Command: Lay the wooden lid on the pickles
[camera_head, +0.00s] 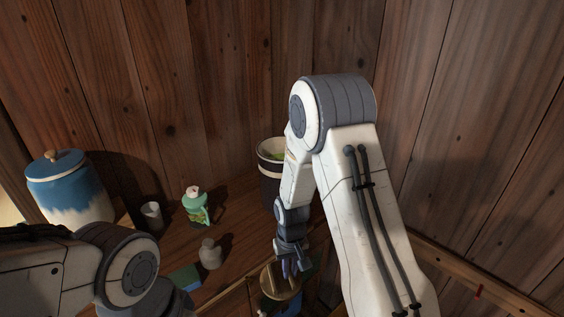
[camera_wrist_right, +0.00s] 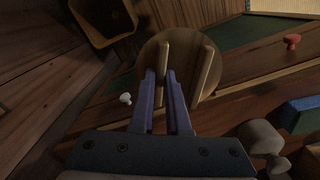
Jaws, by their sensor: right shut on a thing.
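The wooden lid (camera_wrist_right: 183,85) is a round disc with two parallel bars on top, seen in the right wrist view. My right gripper (camera_wrist_right: 161,74) is shut on its left bar. In the head view the lid (camera_head: 281,284) is below the right gripper (camera_head: 289,268), close to the front of the counter; whether it touches a surface is unclear. The pickles (camera_head: 277,156) show as green in a dark crock with a pale rim (camera_head: 264,146), behind my right arm, which hides part of it. The lid is apart from the crock. My left gripper is out of view.
On the counter stand a blue-and-white lidded jar (camera_head: 68,190), a grey cup (camera_head: 152,216), a green bottle (camera_head: 196,207), a small grey bottle (camera_head: 210,255) and a blue-green block (camera_head: 186,277). Wooden walls close the back. Bare counter (camera_head: 240,222) shows left of the crock.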

